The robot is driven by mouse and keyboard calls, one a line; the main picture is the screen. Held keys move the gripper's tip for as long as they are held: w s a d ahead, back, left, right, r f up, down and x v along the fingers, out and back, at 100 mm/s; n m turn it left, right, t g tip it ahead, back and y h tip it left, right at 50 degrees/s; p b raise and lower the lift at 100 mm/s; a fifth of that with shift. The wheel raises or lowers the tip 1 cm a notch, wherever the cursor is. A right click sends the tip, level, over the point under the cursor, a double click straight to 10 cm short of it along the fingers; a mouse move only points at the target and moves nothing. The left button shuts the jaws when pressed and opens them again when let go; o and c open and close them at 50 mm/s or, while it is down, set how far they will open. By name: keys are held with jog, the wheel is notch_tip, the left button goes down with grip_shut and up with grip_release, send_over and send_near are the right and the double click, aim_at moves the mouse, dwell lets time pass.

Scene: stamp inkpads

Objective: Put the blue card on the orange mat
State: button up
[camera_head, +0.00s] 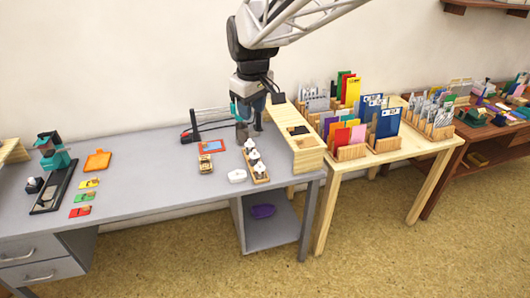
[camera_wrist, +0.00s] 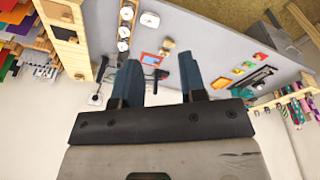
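An orange mat (camera_head: 98,160) lies flat on the left part of the grey desk. A flat blue piece with an orange-red border (camera_head: 212,146) lies near the back middle of the desk; I cannot tell whether it is a blue card on a mat or one piece. It also shows, small, between my fingers in the wrist view (camera_wrist: 149,58). My gripper (camera_head: 241,122) is above the desk, to the right of this piece. In the wrist view my gripper (camera_wrist: 160,65) has its fingers wide apart with nothing held between them.
Yellow (camera_head: 88,183), green (camera_head: 84,197) and red (camera_head: 80,211) cards lie left. A wooden rack with white-topped stamps (camera_head: 256,168) and a wooden organizer (camera_head: 302,140) stand right. A black rack (camera_head: 205,122) is at the back. The desk's left middle is clear.

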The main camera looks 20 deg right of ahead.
jog(key=s+d+f+m, duration=0.1)
jog(key=s+f+m, duration=0.2)
jog(key=s, duration=1.1)
jog(key=s+d+f+m, duration=0.1)
jog(key=s+f+m, duration=0.2)
jog(key=s, duration=1)
jog(key=shift+s+d+t, duration=0.25)
jog(key=shift+s+t, duration=0.1)
jog(key=shift+t, duration=0.05)
